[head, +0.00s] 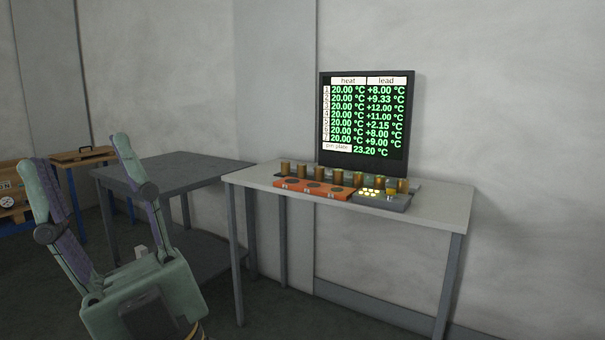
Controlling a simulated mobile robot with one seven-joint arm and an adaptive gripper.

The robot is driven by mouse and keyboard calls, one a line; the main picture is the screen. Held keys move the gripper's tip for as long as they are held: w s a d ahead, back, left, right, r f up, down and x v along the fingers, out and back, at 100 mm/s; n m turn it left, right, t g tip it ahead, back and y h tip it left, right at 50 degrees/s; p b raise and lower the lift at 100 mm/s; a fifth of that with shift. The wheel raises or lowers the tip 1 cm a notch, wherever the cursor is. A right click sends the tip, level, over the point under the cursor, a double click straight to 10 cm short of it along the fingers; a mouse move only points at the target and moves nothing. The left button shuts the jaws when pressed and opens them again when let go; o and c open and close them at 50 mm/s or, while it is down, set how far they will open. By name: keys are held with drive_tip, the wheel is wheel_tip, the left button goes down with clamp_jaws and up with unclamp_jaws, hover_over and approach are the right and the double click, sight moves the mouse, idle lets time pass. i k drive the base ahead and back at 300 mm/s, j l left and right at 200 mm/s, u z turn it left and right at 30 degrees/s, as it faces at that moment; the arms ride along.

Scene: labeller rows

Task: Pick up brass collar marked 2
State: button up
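Several brown-gold cylinders, which look like the brass collars (319,174), stand upright in a row on the light grey table (440,199) to the right. They are small here and no number can be read on them, so I cannot tell which is marked 2. My gripper (79,155) is at the lower left, pointing up, with its two fingers wide apart and nothing between them. It is well to the left of the table and nearer to the camera, touching none of the cylinders.
An orange block (313,188) with dark round spots and a grey box (390,203) with lit yellow buttons sit before the row. A dark display (365,120) with green temperatures stands behind. A bare dark grey table (175,173) stands left. A wooden-topped bench (82,156) is far left.

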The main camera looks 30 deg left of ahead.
sight(301, 168)
drive_tip(key=i+j+u, duration=0.15)
drive_tip(key=u, duration=0.25)
drive_tip(key=i+j+u, duration=0.1)
drive_tip(key=u, duration=0.3)
drive_tip(key=i+u, duration=0.2)
drive_tip(key=u, duration=0.15)
drive_tip(key=i+u, duration=0.15)
drive_tip(key=i, duration=0.35)
drive_tip(key=i+l+u, duration=0.2)
drive_tip(key=i, duration=0.3)
drive_tip(key=i+u, duration=0.15)
drive_tip(key=i, duration=0.35)
drive_tip(key=i+l, duration=0.1)
drive_tip(key=i, duration=0.3)
drive_tip(key=i+l, duration=0.1)
drive_tip(key=i, duration=0.25)
